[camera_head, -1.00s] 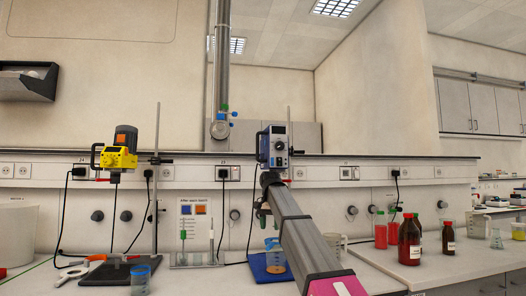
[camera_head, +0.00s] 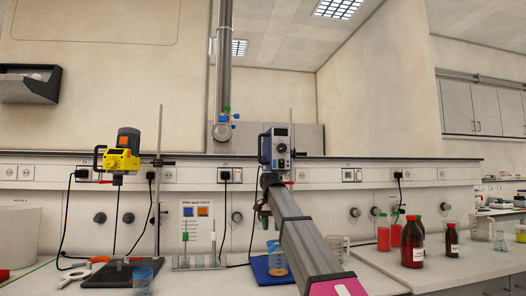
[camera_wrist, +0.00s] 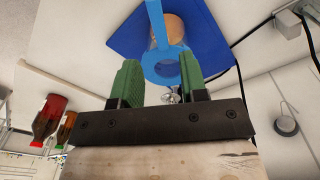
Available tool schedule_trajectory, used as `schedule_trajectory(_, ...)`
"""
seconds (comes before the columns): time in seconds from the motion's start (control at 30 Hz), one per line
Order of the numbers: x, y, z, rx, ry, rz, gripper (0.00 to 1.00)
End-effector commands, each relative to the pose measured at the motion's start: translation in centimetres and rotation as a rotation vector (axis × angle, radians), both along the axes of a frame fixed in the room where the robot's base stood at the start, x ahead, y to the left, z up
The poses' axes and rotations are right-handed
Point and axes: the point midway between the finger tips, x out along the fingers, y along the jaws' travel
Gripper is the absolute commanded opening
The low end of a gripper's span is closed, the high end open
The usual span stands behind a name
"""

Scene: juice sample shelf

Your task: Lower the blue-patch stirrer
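The blue stirrer (camera_head: 280,148) with a dial stands on a stand at the back of the bench, above a blue mat (camera_head: 256,265). A beaker (camera_head: 277,258) with orange-brown contents stands on that mat. My arm reaches up to just below the stirrer's head, hiding part of it. My gripper (camera_wrist: 159,62) has its green fingers apart in the wrist view. A small metallic piece (camera_wrist: 171,97) shows between the fingers; I cannot tell whether they touch it.
A yellow stirrer (camera_head: 121,160) stands left on its own stand. A sign (camera_head: 197,211) with blue and orange patches stands between the stirrers. Brown bottles (camera_head: 412,243) and red-filled bottles (camera_head: 383,234) stand right. Cables hang along the wall.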

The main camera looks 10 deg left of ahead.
Motion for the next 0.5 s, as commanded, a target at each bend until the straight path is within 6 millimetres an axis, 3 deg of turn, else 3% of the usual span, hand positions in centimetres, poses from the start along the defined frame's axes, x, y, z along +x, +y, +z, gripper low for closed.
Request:
schedule_trajectory(0.17, 0.8, 1.7, 2.8, -0.134, -0.170, -0.079, 0.40)
schedule_trajectory(0.27, 1.3, 2.9, 5.8, -0.239, -0.329, -0.143, 0.40)
schedule_trajectory(0.5, 1.0, 6.1, 15.1, -0.459, -0.747, -0.260, 0.40)
